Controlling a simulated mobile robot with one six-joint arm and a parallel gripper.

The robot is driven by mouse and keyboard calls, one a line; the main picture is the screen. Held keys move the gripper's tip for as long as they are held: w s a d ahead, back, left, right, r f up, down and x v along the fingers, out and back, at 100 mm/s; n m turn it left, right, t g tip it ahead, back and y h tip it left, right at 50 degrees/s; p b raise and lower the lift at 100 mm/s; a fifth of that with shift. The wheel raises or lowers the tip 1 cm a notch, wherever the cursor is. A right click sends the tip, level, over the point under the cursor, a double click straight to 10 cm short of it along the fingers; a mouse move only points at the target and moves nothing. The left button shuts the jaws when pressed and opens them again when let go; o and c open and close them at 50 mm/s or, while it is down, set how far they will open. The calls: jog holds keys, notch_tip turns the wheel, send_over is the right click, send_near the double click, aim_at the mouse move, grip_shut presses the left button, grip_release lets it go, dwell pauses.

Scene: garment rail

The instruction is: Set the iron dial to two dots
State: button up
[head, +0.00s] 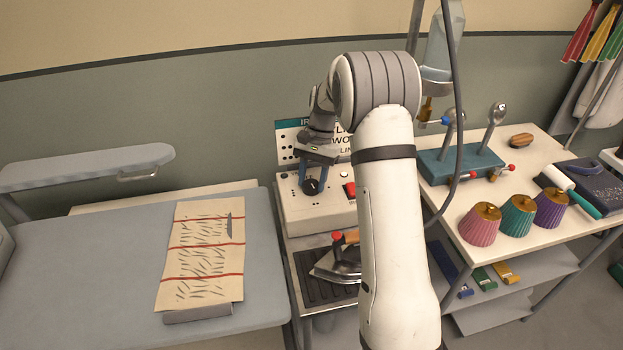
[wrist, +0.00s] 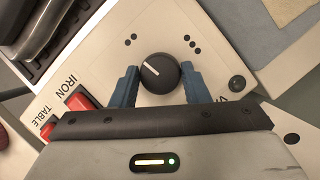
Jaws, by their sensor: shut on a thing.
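The iron dial (wrist: 160,73) is a round black knob with a white pointer line, on a pale control box (head: 318,215). My gripper (wrist: 160,80) is shut on the dial, one blue finger on each side. In the wrist view the pointer line slants to the upper left. The two-dot mark (wrist: 131,39) is beyond the dial at upper left, and three dots (wrist: 192,43) are at upper right. I cannot tell whether the line meets the two dots exactly. In the head view the dial (head: 311,187) shows small below my gripper.
Red switches labelled IRON (wrist: 82,98) and TABLE (wrist: 47,131) sit beside the dial. A sign (head: 292,128) behind the box is partly hidden by my arm. The iron (head: 342,262) rests on a dark ribbed stand in front. An ironing board (head: 110,240) is at left.

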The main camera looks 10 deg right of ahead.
jog(key=shift+m+y, duration=0.3)
jog(key=shift+m, duration=0.3)
jog(key=o, duration=1)
jog(key=shift+c, duration=0.2)
jog(key=b+v, duration=0.1)
jog(key=v, duration=0.6)
jog(key=shift+d+r, duration=0.15)
jog(key=shift+r, duration=0.2)
